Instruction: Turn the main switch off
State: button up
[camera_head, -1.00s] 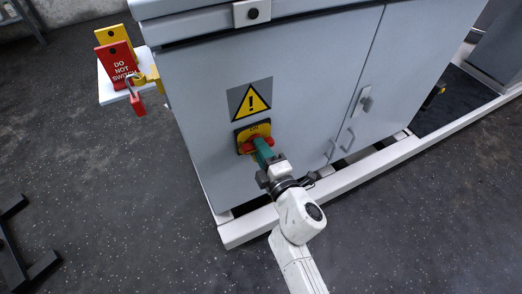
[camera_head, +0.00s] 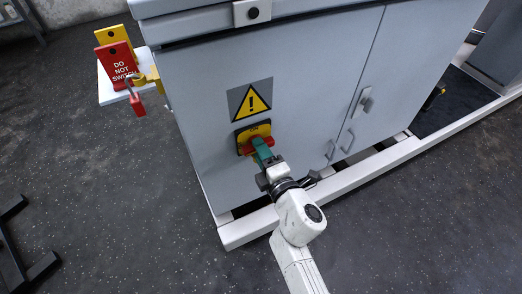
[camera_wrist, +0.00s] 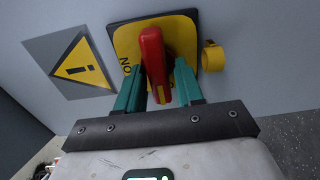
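The main switch is a red handle (camera_wrist: 154,66) on a yellow square plate (camera_wrist: 183,38), mounted on the front of the grey cabinet. In the head view the yellow plate (camera_head: 246,134) sits below a warning sign. In the wrist view "ON" is printed to the left of the handle. My gripper (camera_wrist: 160,85) has its two green fingers on either side of the handle, with visible gaps beside it. In the head view my gripper (camera_head: 264,152) hides part of the handle.
A yellow ring tab (camera_wrist: 213,56) sticks out beside the switch plate. A white shelf (camera_head: 105,88) at the cabinet's left side holds a red "DO NOT SWITCH" tag (camera_head: 117,65) and a red padlock (camera_head: 137,104). A white base rail (camera_head: 240,230) runs along the cabinet's foot.

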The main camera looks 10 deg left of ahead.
jog(key=shift+o, duration=0.9)
jog(key=p+v, duration=0.3)
jog(key=v, duration=0.8)
jog(key=shift+p, duration=0.4)
jog(key=shift+w, duration=0.15)
